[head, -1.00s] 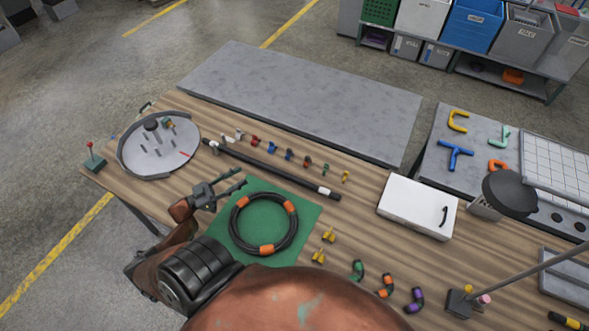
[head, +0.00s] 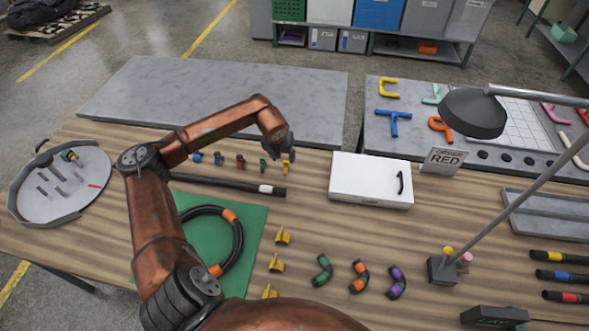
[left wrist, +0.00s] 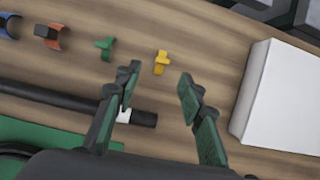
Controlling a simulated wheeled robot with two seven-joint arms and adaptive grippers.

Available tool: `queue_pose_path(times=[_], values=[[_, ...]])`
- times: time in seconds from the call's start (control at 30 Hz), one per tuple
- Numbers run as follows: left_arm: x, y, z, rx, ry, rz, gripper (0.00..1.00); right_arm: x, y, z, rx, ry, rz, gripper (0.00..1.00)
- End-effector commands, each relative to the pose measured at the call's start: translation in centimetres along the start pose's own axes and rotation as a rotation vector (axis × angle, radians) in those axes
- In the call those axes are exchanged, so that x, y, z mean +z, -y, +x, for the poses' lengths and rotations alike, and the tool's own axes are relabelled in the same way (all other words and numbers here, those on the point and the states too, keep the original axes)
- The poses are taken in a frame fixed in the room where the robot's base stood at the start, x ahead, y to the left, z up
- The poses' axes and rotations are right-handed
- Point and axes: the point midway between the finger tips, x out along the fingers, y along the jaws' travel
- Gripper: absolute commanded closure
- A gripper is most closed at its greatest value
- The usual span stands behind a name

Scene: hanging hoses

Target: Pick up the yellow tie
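A small yellow tie (head: 286,168) stands on the wooden table at the right end of a row of coloured ties. In the left wrist view the yellow tie (left wrist: 162,62) shows between and just beyond my two fingertips. My left gripper (left wrist: 159,84) is open and empty above the table. In the head view my left gripper (head: 281,152) points down over the yellow tie and partly covers that end of the row. I see no contact between the fingers and the tie. My right gripper is in no view.
A green tie (left wrist: 105,47) stands left of the yellow one. A black bar (head: 222,184) lies in front of the row. A white box (head: 370,181) stands to the right. A black hose ring (head: 237,245) lies on a green mat (head: 257,222). Yellow clips (head: 282,235) lie nearby.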

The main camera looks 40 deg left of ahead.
Motion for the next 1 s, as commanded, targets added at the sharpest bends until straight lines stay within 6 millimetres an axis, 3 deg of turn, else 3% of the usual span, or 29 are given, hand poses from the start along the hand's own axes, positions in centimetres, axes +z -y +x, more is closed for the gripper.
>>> queue_pose_path(times=[0.6, 0.9, 1.0], values=[[0.5, 0.3, 7.1, 0.006, 0.009, 0.004, 0.64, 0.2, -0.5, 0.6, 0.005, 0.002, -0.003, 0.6], [0.6, 0.3, 7.6, 0.005, 0.011, 0.007, 0.64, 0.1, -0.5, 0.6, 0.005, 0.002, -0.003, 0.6], [0.6, 0.3, 7.6, 0.005, 0.01, 0.006, 0.71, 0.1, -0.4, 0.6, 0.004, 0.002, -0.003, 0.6]])
